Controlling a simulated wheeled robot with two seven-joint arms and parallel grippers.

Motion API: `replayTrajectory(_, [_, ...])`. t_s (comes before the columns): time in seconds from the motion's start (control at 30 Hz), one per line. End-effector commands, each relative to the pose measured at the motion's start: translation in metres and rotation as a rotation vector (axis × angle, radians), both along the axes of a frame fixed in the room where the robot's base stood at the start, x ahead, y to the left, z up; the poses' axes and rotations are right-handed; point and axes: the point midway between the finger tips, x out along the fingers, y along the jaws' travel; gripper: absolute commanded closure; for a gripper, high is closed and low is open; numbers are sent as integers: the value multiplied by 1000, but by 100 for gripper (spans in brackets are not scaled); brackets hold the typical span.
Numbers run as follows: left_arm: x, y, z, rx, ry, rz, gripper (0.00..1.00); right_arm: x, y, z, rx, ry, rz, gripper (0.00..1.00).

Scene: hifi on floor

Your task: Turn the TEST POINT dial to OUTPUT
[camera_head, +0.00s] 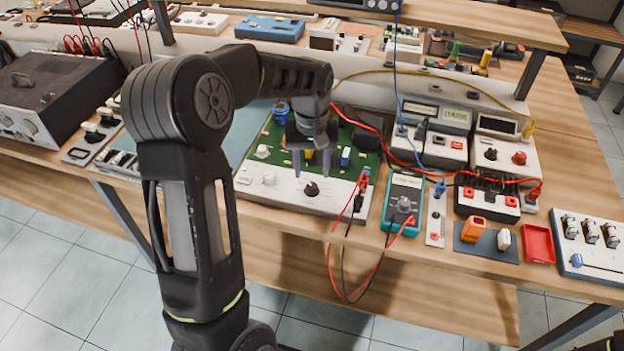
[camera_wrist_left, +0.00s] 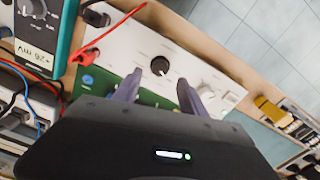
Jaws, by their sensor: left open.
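A white control panel (camera_head: 340,204) with a green circuit board (camera_head: 278,137) behind it lies near the table's front edge. A black dial (camera_head: 312,189) sits near the middle of the panel; I take it as the TEST POINT dial, but its lettering is too small to read. My left gripper (camera_head: 311,171) points down just behind the dial, its two fingers apart and empty. In the left wrist view the dial (camera_wrist_left: 160,67) shows just beyond and between the open fingertips (camera_wrist_left: 160,79), with no visible contact. My right gripper is not in view.
Several instruments crowd the bench to the right. Free floor lies in front.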

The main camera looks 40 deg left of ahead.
Motion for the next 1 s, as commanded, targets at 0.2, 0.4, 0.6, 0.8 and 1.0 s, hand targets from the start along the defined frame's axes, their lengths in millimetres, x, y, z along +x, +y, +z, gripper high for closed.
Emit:
replayTrajectory(0.2, [-1, 0, -33, 0, 4, 0, 51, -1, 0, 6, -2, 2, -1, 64])
replayTrajectory(0.4, [0, 0, -49, 0, 0, 0, 51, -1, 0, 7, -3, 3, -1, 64])
replayTrajectory(0.6, [0, 0, -50, 1, -1, 0, 51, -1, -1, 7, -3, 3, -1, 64])
replayTrajectory(0.8, [0, 0, -50, 1, -1, 0, 63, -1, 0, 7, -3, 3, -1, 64])
replayTrajectory(1.0, [0, 0, -49, 1, -1, 0, 79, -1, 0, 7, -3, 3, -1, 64])
